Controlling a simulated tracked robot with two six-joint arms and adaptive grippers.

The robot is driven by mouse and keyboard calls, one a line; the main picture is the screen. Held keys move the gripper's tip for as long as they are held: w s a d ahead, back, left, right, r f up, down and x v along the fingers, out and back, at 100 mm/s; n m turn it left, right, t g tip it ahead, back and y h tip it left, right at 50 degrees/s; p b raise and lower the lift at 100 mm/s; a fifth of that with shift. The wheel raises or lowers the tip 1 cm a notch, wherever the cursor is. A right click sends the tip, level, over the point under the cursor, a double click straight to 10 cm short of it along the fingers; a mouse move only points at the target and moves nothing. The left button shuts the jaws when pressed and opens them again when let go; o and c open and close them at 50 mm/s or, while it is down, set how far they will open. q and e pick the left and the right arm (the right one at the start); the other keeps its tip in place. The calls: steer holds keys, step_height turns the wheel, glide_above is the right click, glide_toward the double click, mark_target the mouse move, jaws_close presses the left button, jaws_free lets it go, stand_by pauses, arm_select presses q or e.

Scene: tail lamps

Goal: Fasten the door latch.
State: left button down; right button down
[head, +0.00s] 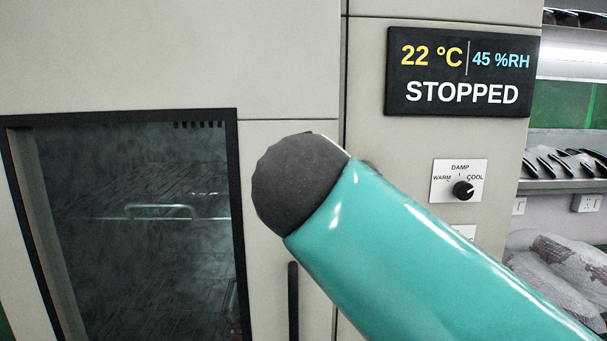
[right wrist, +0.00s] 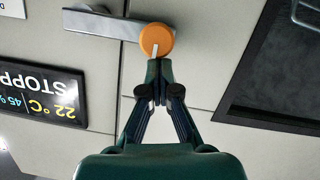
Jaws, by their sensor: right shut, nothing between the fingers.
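The door latch shows in the right wrist view, where the picture is upside down. It has a round orange knob (right wrist: 156,38) with a pale mark and a flat metal bar (right wrist: 95,23). The bar reaches left from the knob across the door seam. My right gripper (right wrist: 155,76) is shut and empty, its tips close to the knob's lower edge in that view; I cannot tell whether they touch. In the head view my teal right arm hides the latch and gripper. The cabinet door (head: 290,140) appears flush with its frame. My left gripper is not in view.
The door has a dark window (head: 150,240) and a black vertical handle (head: 293,300). Right of the seam are a display (head: 462,72) reading STOPPED and a damp dial (head: 463,190). Shelves with dark pieces (head: 565,165) stand at far right.

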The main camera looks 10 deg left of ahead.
steer(key=shift+a+f, duration=0.1)
steer(key=shift+f, duration=0.25)
steer(key=shift+r, duration=0.1)
steer(key=s+d+r, duration=0.1)
steer(key=s+r, duration=0.5)
steer(key=s, duration=0.3)
steer(key=shift+s+r+p, duration=0.35)
steer(key=shift+p, duration=0.1)
steer(key=shift+d, duration=0.2)
